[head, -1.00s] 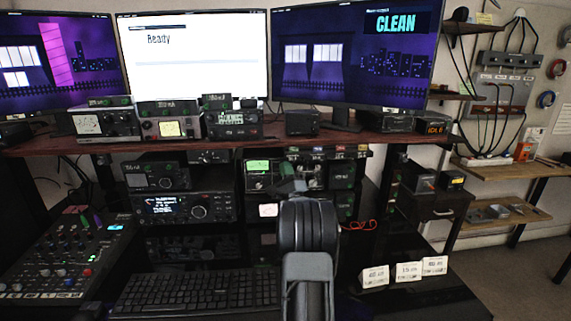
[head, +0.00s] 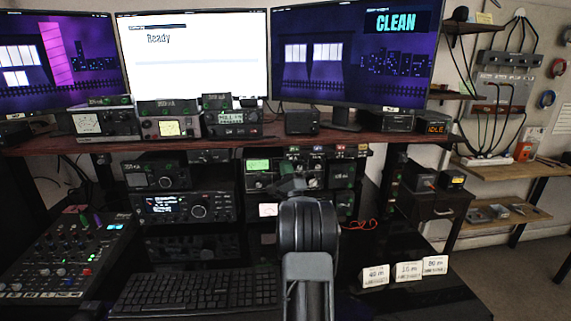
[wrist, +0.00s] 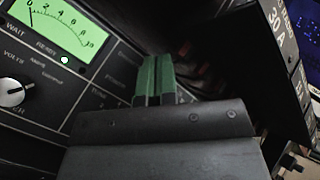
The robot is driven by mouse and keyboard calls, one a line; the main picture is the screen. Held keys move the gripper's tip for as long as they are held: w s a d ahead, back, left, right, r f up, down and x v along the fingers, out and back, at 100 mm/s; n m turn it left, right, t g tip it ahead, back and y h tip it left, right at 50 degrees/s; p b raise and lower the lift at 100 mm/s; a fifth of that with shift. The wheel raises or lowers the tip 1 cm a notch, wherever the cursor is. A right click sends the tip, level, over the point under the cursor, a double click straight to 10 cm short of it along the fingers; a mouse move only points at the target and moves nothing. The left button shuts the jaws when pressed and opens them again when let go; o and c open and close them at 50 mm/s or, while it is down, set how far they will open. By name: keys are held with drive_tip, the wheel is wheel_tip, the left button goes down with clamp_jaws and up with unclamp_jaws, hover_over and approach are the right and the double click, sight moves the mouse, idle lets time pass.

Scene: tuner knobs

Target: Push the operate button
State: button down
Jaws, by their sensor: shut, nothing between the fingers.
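The amplifier panel (wrist: 100,75) fills the left of the wrist view, with a lit green meter (wrist: 58,22), WAIT and READY labels, a lit white lamp (wrist: 64,60) and a pointer knob (wrist: 12,92). My gripper (wrist: 155,68) is shut and empty, its two green fingers together, close to the right part of this panel. Whether they touch it I cannot tell. Small blurred labels lie left of the fingertips. I cannot make out the operate button; the fingers may hide it. In the head view the amplifier's meter (head: 257,165) shows left of my gripper (head: 291,184).
A dark box (wrist: 270,70) stands close on the right in the wrist view. In the head view, stacked radios (head: 185,207) stand left of my arm, with a keyboard (head: 195,291) in front. White cards (head: 407,271) stand at right. The shelf (head: 200,142) lies above.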

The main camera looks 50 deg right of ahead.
drive_tip(key=shift+w+d, duration=0.2)
drive_tip(key=shift+w, duration=0.05)
drive_tip(key=shift+w+r+b, duration=0.1)
drive_tip(key=shift+r+b, duration=0.4)
drive_tip(key=shift+b, duration=0.1)
idle(1.1)
drive_tip(key=shift+f+b, duration=0.25)
drive_tip(key=shift+b, duration=0.45)
drive_tip(key=shift+s+a+f+b, duration=0.15)
drive_tip(key=shift+s+a+b, duration=0.75)
drive_tip(key=shift+s, duration=0.25)
drive_tip(key=shift+s+a+f+b, duration=0.1)
drive_tip(key=shift+s+a+b, duration=0.6)
drive_tip(key=shift+s+a, duration=0.4)
idle(0.8)
